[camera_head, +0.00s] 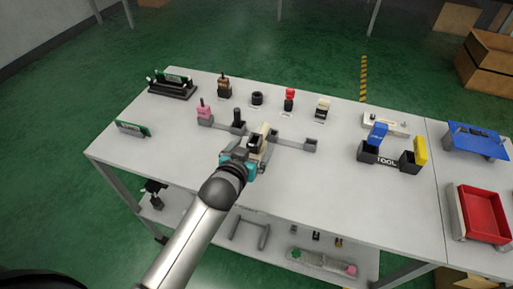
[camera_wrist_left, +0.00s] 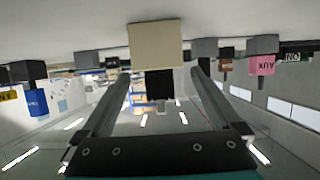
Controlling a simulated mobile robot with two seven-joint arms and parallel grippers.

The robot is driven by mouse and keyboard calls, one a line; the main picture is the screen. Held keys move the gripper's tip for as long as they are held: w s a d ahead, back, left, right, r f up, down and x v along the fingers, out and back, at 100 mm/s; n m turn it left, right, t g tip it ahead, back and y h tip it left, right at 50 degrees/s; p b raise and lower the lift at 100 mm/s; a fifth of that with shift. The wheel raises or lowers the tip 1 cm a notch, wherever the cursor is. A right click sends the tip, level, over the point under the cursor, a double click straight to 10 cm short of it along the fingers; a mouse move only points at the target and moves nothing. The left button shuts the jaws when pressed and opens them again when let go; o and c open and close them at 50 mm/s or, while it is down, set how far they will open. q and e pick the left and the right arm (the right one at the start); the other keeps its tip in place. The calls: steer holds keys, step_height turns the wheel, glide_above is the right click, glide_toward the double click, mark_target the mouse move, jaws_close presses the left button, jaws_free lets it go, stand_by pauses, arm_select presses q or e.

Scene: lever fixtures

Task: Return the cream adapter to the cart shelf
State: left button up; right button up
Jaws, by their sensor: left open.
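A cream adapter (camera_wrist_left: 155,43) with a black part fills the middle of the upside-down left wrist view, by the worktop. In the head view a cream block (camera_head: 264,129) shows just beyond my left gripper (camera_head: 257,150), partly hidden by it. My left gripper is open, its two fingers (camera_wrist_left: 155,88) on either side of the black part; I cannot tell whether they touch it. A second cream and black block (camera_head: 322,106) stands in the back row. A lower shelf (camera_head: 285,238) shows under the worktop. My right gripper is not in view.
A pink block (camera_head: 205,113) and a grey bar with a socket (camera_head: 310,146) flank the gripper. A dark holder (camera_head: 386,159) with blue and yellow blocks stands right; a red tray (camera_head: 484,214) lies farther right. The lower shelf holds a grey bracket (camera_head: 250,233). The front right worktop is clear.

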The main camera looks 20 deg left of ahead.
arm_select(q)
steer(key=shift+b+x, duration=0.45)
steer(key=shift+x, duration=1.35)
steer(key=shift+f, duration=0.15)
steer(key=shift+c, duration=0.2)
jaws_close()
